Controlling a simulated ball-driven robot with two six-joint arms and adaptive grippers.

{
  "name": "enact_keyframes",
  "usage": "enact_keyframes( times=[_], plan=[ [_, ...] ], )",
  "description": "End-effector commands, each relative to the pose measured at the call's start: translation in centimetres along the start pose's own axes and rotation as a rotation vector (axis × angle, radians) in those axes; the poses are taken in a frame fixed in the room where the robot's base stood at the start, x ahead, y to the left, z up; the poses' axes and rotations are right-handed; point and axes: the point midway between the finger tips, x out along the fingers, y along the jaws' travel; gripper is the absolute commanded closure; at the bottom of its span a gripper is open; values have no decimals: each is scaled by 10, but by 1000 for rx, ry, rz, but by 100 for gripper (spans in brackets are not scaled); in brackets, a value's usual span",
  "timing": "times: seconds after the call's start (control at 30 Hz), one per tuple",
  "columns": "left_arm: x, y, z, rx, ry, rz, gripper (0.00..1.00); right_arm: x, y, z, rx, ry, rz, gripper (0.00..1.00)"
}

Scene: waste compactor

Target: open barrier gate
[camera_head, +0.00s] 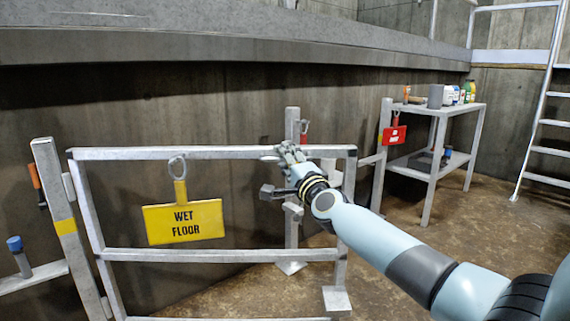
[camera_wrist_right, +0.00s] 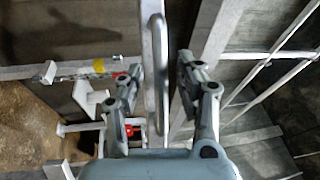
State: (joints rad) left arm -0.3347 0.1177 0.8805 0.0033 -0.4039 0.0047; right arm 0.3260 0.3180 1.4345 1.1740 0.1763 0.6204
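The barrier gate (camera_head: 200,255) is a pale metal frame beside a left post (camera_head: 57,215). A yellow "WET FLOOR" sign (camera_head: 184,222) hangs from its top rail. My right gripper (camera_head: 283,172) is at the right part of the gate's top rail, overlapping it. In the right wrist view my right gripper (camera_wrist_right: 158,88) has its fingers spread on both sides of a pale metal bar (camera_wrist_right: 155,50), with gaps visible. The gate's latch is not clearly visible behind the gripper. My left gripper is not in view.
A metal post (camera_head: 292,125) stands behind the gate's right part. A shelf table (camera_head: 432,170) with bottles and a red tag (camera_head: 394,136) stands at the right. A ladder (camera_head: 545,120) is at the far right. A concrete wall with a ledge runs behind. Floor is clear at lower right.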

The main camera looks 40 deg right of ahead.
Motion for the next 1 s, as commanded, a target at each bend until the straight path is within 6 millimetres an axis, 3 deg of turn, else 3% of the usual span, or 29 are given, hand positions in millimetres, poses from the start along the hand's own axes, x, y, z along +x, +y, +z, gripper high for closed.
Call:
enact_keyframes(
  times=[0.27, 0.57, 1.0],
  plan=[
    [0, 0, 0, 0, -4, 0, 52, 2, 0, 0, 0, 0, 1, 64],
    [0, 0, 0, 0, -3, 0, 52, 2, 0, 0, 0, 0, 1, 100],
    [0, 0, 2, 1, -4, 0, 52, 2, 1, 0, -1, 0, 3, 100]
  ],
)
